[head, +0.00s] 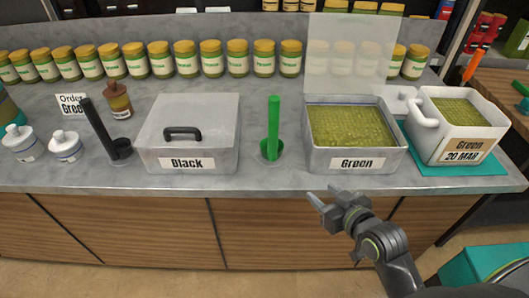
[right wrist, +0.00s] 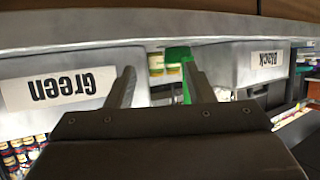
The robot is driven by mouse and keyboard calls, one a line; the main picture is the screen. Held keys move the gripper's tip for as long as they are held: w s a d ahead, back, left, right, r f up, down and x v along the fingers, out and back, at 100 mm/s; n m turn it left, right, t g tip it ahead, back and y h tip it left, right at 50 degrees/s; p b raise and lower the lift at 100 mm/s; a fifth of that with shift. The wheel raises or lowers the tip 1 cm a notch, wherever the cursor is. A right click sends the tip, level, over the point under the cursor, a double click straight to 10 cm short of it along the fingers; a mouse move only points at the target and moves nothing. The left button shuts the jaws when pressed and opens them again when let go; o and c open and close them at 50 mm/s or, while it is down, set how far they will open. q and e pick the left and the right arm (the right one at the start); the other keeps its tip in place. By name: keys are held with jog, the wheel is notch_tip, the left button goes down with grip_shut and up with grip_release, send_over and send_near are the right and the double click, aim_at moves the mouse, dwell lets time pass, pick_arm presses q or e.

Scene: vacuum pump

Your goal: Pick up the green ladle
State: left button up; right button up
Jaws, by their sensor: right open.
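The green ladle (head: 273,130) stands upright on the grey counter, between the Black box and the Green box, its long handle pointing up. My right gripper (head: 326,194) is open and empty in front of the counter's front edge, to the right of the ladle and below the Green box in the head view. In the right wrist view, which is upside down, green parts of the ladle (right wrist: 180,56) show beyond the open fingers (right wrist: 159,70), near the right finger. My left gripper is not in view.
The lidded Black box (head: 187,134) is left of the ladle. The Green box (head: 355,158), lid raised, holds green contents. A black ladle (head: 103,128) stands farther left. A white Green container (head: 460,144) sits on a teal mat. Several jars (head: 238,58) line the back.

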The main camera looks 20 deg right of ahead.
jog(key=a+r+n+t+y, duration=0.2)
jog(key=a+r+t+y, duration=0.15)
jog(key=r, duration=0.95)
jog(key=p, duration=0.2)
send_near(277, 119)
jog(key=shift+t, duration=0.25)
jog(key=x, duration=0.5)
jog(key=shift+w+a+f, duration=0.15)
jog(key=shift+a+f, duration=0.05)
jog(key=shift+a, duration=0.05)
jog(key=shift+w+a, duration=0.1)
jog(key=shift+w, duration=0.3)
jog(key=p+x, duration=0.2)
jog(key=x, duration=0.2)
jog(key=shift+w, duration=0.25)
jog(key=shift+w+a+f, duration=0.1)
jog(key=shift+w+f, duration=0.1)
jog(key=shift+w, duration=0.15)
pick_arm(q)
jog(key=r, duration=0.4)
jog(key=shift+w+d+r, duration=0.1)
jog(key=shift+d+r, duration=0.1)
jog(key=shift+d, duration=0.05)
pick_arm(e)
grip_shut()
